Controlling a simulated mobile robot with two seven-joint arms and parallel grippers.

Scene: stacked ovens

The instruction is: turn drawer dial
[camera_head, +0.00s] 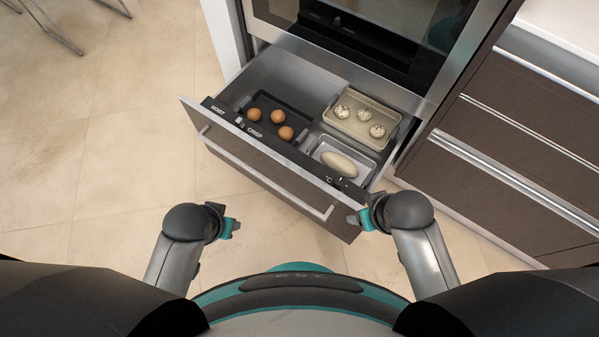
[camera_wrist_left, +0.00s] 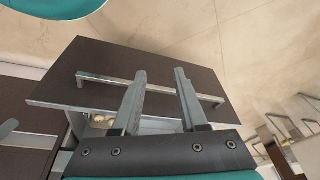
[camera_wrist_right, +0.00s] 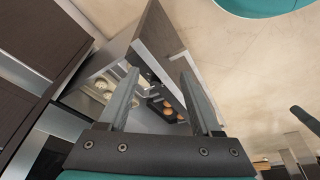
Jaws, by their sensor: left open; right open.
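The warming drawer (camera_head: 262,162) is pulled out below the oven, with a black control strip along the top of its front. A small dark dial (camera_head: 342,184) sits near the strip's right end, beside a "°C" mark. A small light slider (camera_head: 239,122) sits between the words "MOIST" and "CRISP". My right gripper (camera_head: 358,219) is open and empty, close to the drawer's right front corner; its fingers (camera_wrist_right: 156,84) frame the drawer's edge in the right wrist view. My left gripper (camera_head: 233,226) is open and empty in front of the drawer, apart from its handle (camera_wrist_left: 150,87).
Inside the drawer are a dark tray (camera_head: 262,103) with several brown eggs, a beige tray (camera_head: 350,98) with pale round items, and a white tray (camera_head: 325,146) with a loaf-like item. Cabinets (camera_head: 520,145) stand at the right.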

